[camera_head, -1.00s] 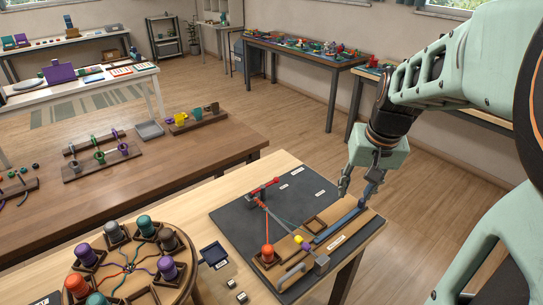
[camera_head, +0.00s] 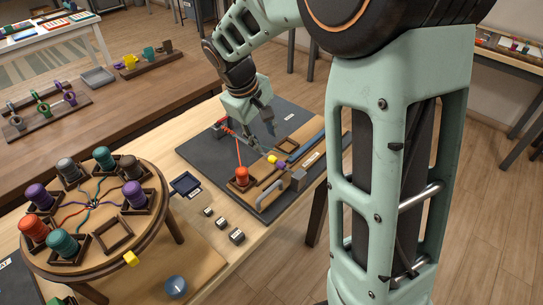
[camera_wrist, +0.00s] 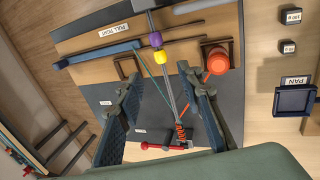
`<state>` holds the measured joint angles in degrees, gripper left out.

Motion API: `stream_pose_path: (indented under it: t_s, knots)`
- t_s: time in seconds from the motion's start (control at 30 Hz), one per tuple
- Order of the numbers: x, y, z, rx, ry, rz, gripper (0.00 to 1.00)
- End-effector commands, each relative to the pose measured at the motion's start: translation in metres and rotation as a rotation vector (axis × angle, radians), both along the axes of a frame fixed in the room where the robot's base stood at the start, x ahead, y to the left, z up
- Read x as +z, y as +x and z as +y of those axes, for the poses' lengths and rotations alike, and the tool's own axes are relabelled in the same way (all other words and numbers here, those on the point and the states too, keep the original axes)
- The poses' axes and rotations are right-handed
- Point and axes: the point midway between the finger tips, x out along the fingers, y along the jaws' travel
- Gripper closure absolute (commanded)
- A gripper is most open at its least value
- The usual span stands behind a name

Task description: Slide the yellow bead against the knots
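The yellow bead (camera_wrist: 162,57) sits on a grey cord beside a purple bead (camera_wrist: 155,40); the yellow bead also shows in the head view (camera_head: 272,159). The orange knots (camera_wrist: 180,133) are at the other end of the cord, by a red clamp (camera_wrist: 165,147), with bare cord between them and the yellow bead. My gripper (camera_wrist: 160,78) is open above the board, its blue fingers on either side of the cord. The yellow bead lies just beyond the fingertips, and nothing is between them. In the head view my gripper (camera_head: 268,130) hangs over the board.
An orange spool (camera_wrist: 216,61) stands on the board (camera_head: 202,150), its red cord running to the clamp. A blue strip (camera_wrist: 95,53) lies along the board. A dark tray (camera_head: 185,184), small blocks (camera_head: 236,236) and a round braiding stand (camera_head: 165,220) are nearby.

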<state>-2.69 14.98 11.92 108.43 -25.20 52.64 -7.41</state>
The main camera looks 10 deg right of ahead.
Motion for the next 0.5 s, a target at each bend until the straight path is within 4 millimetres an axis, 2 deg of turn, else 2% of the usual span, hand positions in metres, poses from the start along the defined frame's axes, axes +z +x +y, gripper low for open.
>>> stream_pose_path:
  t_s: [0.5]
  knots:
    - [-0.083,0.014,-0.022,-0.003,0.001,0.004,0.66]
